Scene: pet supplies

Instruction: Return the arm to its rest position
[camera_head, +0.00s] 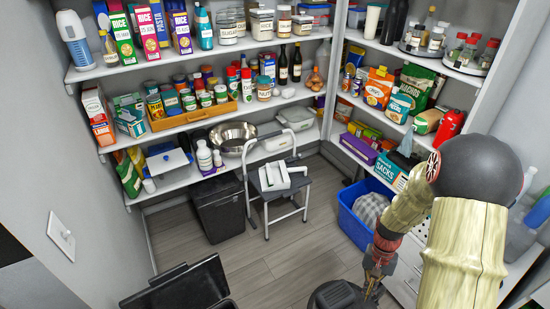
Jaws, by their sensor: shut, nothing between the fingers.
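My arm comes in at the lower right, with a dark grey rounded joint and pale cream links. It is bent, and its far part hangs down and to the left past a red section. My gripper (372,287) is at the low end of the arm, near the bottom edge of the picture. It looks small and dark, points down, and is shut and empty. It hangs in front of the floor and the blue bin, and touching no shelf that I can see.
Stocked shelves (215,52) line the back and right walls. A blue bin (357,232) stands left of my arm. A grey step stool (246,190) and a black bin (219,210) stand at the back. The middle floor (290,262) is clear.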

